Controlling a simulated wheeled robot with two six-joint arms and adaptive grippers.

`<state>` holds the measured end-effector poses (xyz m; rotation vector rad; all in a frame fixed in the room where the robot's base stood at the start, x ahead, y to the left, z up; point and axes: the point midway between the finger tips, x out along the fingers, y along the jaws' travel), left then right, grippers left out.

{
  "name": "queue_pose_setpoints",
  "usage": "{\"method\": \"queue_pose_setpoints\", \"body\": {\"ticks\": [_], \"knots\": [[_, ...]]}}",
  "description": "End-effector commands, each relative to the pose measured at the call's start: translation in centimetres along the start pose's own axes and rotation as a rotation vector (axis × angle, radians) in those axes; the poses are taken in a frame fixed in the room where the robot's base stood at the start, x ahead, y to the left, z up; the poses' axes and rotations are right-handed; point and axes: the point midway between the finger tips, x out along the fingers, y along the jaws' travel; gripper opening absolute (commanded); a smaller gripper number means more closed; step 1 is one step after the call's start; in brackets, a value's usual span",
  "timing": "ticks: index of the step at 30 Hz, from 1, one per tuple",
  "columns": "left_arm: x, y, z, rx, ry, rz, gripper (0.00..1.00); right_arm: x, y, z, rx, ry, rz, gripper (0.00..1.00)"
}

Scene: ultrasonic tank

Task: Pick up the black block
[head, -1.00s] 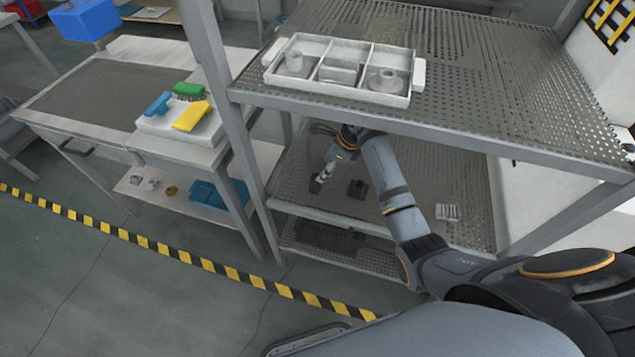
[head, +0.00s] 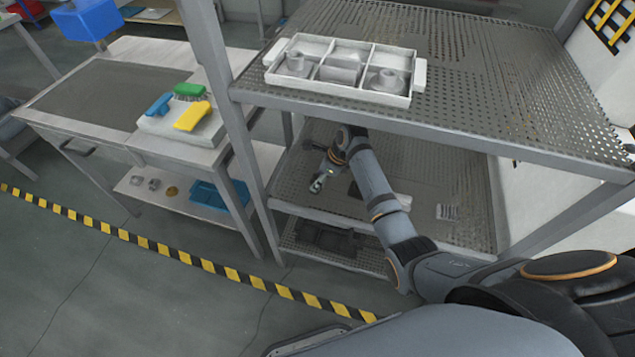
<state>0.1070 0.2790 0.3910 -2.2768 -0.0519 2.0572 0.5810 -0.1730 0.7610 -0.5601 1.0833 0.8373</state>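A small black block (head: 354,190) sits on the middle perforated shelf of the rack, partly hidden behind my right forearm. My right arm reaches in from the right, under the top shelf. My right gripper (head: 316,187) points down and left over the left part of the middle shelf, to the left of the block and apart from it. Its fingers are too small and dark to tell whether they are open or shut. My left gripper is out of view.
The top shelf (head: 500,110) lies close above my arm and bears a white compartment tray (head: 340,93) with grey parts. A rack post (head: 235,130) stands left of the gripper. A white label-like item (head: 447,212) lies right on the middle shelf.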

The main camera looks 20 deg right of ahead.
Motion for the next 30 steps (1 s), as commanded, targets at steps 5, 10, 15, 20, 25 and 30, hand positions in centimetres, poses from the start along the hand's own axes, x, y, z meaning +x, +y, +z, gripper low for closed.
{"method": "queue_pose_setpoints", "body": {"ticks": [5,10,15,20,25,30], "knots": [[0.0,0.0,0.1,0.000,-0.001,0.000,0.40,0.0,0.0,0.0,0.000,0.000,0.000,0.22],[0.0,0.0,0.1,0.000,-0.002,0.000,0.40,-0.1,0.0,0.1,0.000,-0.001,-0.001,0.03],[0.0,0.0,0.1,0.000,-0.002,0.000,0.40,-0.1,0.0,0.0,0.000,-0.001,-0.001,0.03],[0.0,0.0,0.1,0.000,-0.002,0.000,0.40,-0.6,-0.1,0.3,-0.001,-0.002,-0.001,0.03],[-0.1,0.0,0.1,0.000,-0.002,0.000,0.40,-2.4,-0.1,1.1,-0.001,-0.003,-0.003,0.03],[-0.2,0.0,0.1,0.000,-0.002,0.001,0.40,-3.8,1.3,-0.1,0.000,0.000,0.000,0.03]]}}
